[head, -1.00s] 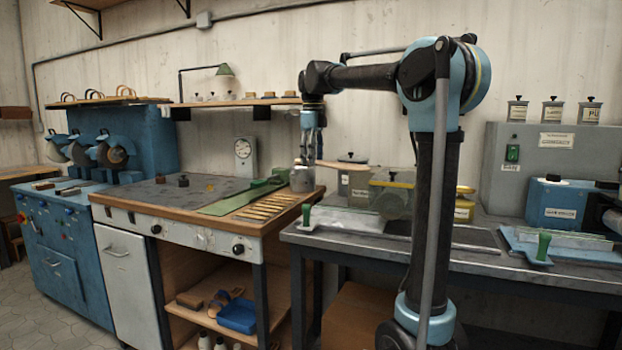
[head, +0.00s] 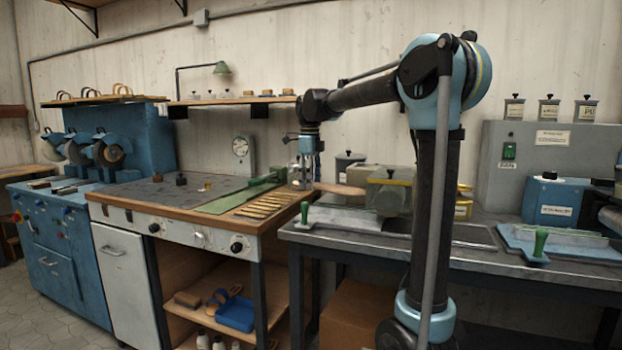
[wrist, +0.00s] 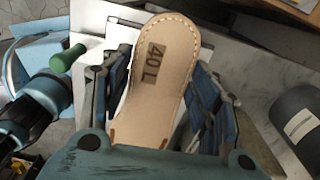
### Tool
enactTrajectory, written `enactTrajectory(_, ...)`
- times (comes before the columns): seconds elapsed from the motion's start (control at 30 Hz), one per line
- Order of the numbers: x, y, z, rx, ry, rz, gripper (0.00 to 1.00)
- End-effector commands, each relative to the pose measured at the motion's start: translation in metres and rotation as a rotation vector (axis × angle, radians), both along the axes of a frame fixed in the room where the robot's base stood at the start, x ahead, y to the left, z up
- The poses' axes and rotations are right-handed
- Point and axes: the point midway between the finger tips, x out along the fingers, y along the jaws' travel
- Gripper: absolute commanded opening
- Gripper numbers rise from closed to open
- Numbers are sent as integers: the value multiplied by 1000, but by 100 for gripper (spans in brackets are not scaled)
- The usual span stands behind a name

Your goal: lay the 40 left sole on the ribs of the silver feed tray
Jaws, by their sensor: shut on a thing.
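The 40 left sole (wrist: 158,75) is tan with a stitched edge and a dark "40 L" patch. In the wrist view it lies between the blue-padded fingers of my gripper (wrist: 155,108), which is shut on it. In the head view my gripper (head: 305,183) holds the sole (head: 341,189) roughly level, its free end pointing right. The silver feed tray (head: 345,219), with a green handle, lies on the dark bench below and in front of the sole. In the wrist view pale metal (wrist: 97,22) shows beneath the sole; I cannot make out ribs.
A blue tray with a green handle (head: 538,243) lies farther right. Left is a wood-edged bench with several brass-coloured strips (head: 262,205). Jars stand behind the gripper.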

Motion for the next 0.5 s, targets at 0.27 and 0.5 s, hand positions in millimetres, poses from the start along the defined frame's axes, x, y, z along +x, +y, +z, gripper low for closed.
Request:
enactTrajectory(0.27, 0, 0, -27, 0, 0, 0, 29)
enactTrajectory(0.5, -3, -8, -44, 0, 0, -2, 29)
